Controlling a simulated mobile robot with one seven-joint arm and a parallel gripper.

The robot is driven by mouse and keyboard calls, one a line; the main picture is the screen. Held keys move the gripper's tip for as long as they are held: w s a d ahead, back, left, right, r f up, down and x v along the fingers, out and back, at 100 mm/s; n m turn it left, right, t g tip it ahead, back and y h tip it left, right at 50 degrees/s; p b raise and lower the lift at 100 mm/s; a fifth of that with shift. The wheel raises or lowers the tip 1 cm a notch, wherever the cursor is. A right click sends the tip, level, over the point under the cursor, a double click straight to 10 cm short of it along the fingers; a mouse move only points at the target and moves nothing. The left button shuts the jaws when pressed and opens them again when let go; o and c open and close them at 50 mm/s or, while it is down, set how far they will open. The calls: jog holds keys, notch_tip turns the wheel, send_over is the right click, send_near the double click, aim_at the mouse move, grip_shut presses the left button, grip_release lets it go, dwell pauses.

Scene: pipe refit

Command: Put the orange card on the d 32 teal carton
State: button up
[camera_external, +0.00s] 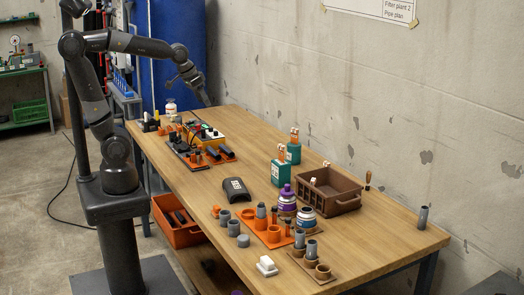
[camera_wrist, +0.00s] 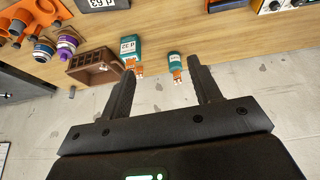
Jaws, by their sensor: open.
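The d 32 teal carton (camera_wrist: 129,48) shows its label upside down in the wrist view; in the external view the larger teal carton (camera_external: 281,174) stands mid-table, left of the brown crate. An orange-and-white piece (camera_wrist: 134,66) is at its top. A smaller teal container (camera_external: 293,153) stands behind it, also with an orange-and-white piece (camera_external: 294,134) on top. I cannot tell for sure which piece is the orange card. My gripper (camera_wrist: 163,72) is open, with nothing between its fingers. In the external view it (camera_external: 206,101) is raised over the table's far end, away from the cartons.
A brown crate (camera_external: 345,203) stands right of the cartons. Purple-topped and blue-banded bottles, an orange pipe holder (camera_external: 268,236) and grey fittings are in front. A wall runs behind.

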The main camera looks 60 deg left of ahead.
jog(key=s+a+f, duration=0.2)
jog(key=s+a, duration=0.1)
jog(key=s, duration=0.8)
jog(key=shift+s, duration=0.3)
